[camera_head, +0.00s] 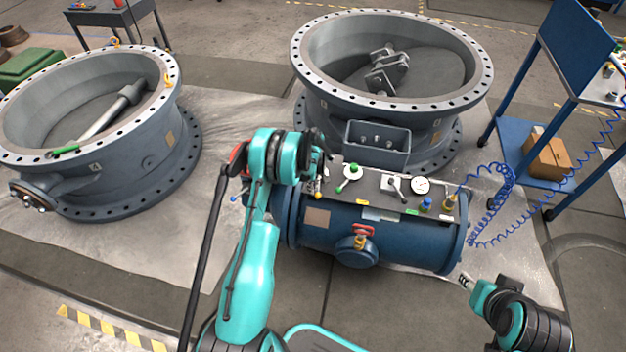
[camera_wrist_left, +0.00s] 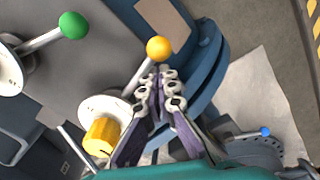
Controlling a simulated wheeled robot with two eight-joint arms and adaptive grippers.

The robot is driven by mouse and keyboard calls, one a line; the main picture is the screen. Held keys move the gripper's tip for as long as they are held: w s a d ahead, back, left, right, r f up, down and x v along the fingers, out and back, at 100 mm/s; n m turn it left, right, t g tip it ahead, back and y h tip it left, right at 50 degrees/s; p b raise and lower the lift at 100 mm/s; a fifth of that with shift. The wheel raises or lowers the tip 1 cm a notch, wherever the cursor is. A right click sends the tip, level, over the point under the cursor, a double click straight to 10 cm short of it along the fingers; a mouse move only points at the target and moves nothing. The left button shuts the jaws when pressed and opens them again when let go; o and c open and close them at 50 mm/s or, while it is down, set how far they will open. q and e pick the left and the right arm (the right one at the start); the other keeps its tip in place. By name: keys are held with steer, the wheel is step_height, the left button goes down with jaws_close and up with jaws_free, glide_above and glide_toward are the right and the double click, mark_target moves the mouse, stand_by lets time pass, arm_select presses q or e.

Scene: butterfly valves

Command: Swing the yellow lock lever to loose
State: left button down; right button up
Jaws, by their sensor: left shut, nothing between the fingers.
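The yellow lock lever shows in the left wrist view as a metal rod with a yellow ball knob (camera_wrist_left: 158,48), rising from a pale round base beside a yellow cylinder (camera_wrist_left: 104,136). In the head view the lever is mostly hidden by my left gripper (camera_head: 320,166), at the left end of the blue tank's top panel. In the left wrist view my left gripper (camera_wrist_left: 166,76) is shut and empty. Its tips are close beside the lever rod, just below the knob; I cannot tell whether they touch. My right gripper (camera_head: 466,281) is low at the right, apart from the tank, its opening unclear.
The blue tank (camera_head: 330,247) carries a green-knobbed lever (camera_head: 350,174), another lever (camera_head: 395,188), a gauge (camera_head: 421,186) and a red-handled valve (camera_head: 362,231). Large flanged valve bodies (camera_head: 150,160) (camera_head: 440,118) stand behind. A coiled blue hose (camera_head: 490,193) hangs at the right.

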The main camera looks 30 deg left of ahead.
mark_target(318, 190)
arm_select(q)
steer(key=shift+d, duration=0.4)
steer(key=shift+w+d, duration=0.3)
steer(key=shift+d, duration=0.4)
stand_by(0.3)
steer(key=shift+w+d, duration=0.1)
steer(key=shift+d, duration=0.05)
steer(key=shift+s+a+r+p, duration=0.15)
steer(key=shift+r+p, duration=0.7)
steer(key=shift+r, duration=0.9)
steer(key=shift+s+a+r+p, duration=0.1)
steer(key=shift+r+p, duration=0.7)
steer(key=shift+r, duration=0.95)
